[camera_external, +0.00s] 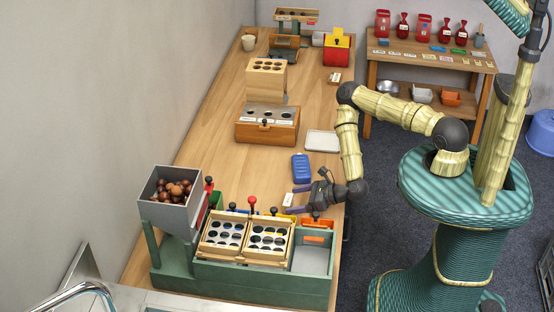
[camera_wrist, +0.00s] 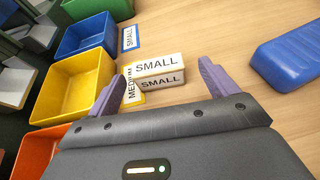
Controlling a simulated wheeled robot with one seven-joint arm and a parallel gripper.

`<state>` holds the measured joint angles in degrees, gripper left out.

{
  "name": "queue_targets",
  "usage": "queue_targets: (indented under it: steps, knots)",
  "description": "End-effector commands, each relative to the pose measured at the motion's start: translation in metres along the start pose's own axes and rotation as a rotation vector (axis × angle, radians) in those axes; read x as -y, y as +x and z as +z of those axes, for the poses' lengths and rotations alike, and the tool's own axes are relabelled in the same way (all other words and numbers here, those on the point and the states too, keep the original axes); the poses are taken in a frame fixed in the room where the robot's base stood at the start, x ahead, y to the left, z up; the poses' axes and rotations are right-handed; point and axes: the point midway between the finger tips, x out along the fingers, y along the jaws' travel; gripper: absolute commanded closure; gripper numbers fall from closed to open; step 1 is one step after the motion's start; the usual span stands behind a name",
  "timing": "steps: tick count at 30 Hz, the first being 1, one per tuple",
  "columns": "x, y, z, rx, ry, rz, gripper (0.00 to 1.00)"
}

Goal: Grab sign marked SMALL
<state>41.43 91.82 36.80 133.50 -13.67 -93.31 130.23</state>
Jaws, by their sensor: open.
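The sign marked SMALL (camera_wrist: 158,66) is a small white block with the word on two faces. In the wrist view it stands on the wooden table beside the yellow bin, ahead of and between my purple fingertips. My gripper (camera_wrist: 160,74) is open and apart from the sign, with nothing held. In the external view my gripper (camera_external: 298,199) is low over the table's right side, and the small white sign (camera_external: 288,199) shows between its fingers.
A yellow bin (camera_wrist: 102,72) with a MEDIUM label (camera_wrist: 130,88) and a blue bin (camera_wrist: 108,32) with a flat SMALL label (camera_wrist: 130,38) are at left. An orange bin (camera_wrist: 30,150) is nearer. A blue case (camera_wrist: 290,52) lies at right. A chestnut hopper (camera_external: 170,217) stands front left.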

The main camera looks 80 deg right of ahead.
Motion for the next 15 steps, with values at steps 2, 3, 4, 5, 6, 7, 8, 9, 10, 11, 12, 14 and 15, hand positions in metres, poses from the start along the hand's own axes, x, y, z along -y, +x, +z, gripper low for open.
queue_targets:
  steps: [2,3,4,5,6,7,8,9,10,11,12,14,15]
  knots:
    - [0.0,0.0,0.0,0.0,0.0,0.0,0.15]
    - [0.0,0.0,0.0,0.0,0.0,0.0,0.15]
    - [0.0,0.0,0.0,0.0,0.0,0.0,0.15]
    - [0.0,0.0,0.0,0.001,-0.001,0.0,0.15]
    - [0.0,0.002,0.0,0.001,-0.001,0.0,0.15]
    - [-0.001,0.003,0.001,0.001,-0.002,0.001,0.15]
    - [-0.001,0.005,0.001,0.001,-0.003,0.001,0.15]
    - [-0.001,0.009,0.001,0.002,-0.003,0.0,0.15]
    - [-0.001,0.012,0.002,0.003,-0.003,0.0,0.15]
    - [-0.002,0.016,0.002,0.003,-0.003,0.0,0.15]
    - [-0.002,0.021,0.003,0.004,-0.004,0.0,0.15]
    - [-0.003,0.029,0.003,0.004,-0.003,0.001,0.15]
    - [-0.003,0.035,0.002,0.004,-0.004,-0.001,0.15]
